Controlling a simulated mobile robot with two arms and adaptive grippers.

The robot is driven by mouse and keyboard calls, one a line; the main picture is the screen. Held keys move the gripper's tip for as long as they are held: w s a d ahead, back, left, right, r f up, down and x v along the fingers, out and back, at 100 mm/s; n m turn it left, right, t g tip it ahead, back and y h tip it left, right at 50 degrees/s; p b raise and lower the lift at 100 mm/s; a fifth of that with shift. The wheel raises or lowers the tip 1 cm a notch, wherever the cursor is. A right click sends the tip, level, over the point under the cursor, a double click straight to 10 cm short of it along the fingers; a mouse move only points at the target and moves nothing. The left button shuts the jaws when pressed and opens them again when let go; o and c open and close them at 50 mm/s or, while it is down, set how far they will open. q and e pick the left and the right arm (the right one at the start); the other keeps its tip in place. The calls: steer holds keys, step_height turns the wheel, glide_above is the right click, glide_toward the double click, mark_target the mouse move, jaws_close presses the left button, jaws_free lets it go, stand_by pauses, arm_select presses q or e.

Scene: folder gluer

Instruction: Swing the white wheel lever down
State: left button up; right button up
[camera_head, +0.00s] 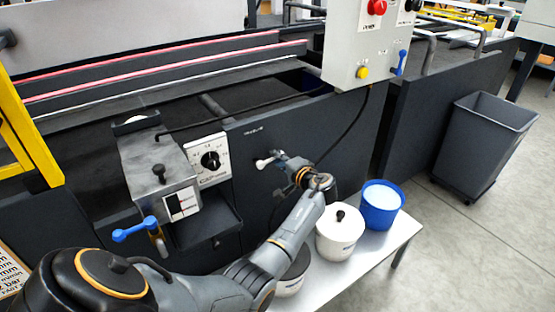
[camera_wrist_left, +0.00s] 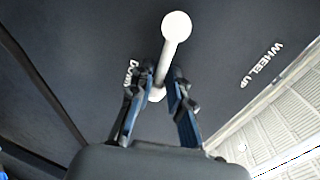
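The white wheel lever (camera_head: 267,161) sticks out from the dark machine panel, its round white knob at the left end. In the left wrist view the lever (camera_wrist_left: 176,28) runs from its knob at the top to a white base between my fingertips. My left gripper (camera_head: 281,163) is at the lever, close to the panel. In the wrist view the gripper (camera_wrist_left: 161,75) has its fingers apart, one on each side of the lever's lower part, with gaps visible. "DOWN" lettering is partly behind the left finger; "WHEEL UP" stands to the right. My right gripper is not visible.
Below my left arm a small table (camera_head: 370,249) carries a white pot (camera_head: 339,238) and a blue tub (camera_head: 380,209). A glue unit with a blue lever (camera_head: 134,229) and a dial plate (camera_head: 209,161) are to the left. A control box (camera_head: 364,45) hangs above right.

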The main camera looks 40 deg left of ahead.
arm_select(q)
steer(key=o, duration=0.4)
steer(key=shift+w, duration=0.2)
steer(key=shift+c, duration=0.2)
steer(key=shift+s+d, duration=0.1)
steer(key=v, duration=1.2)
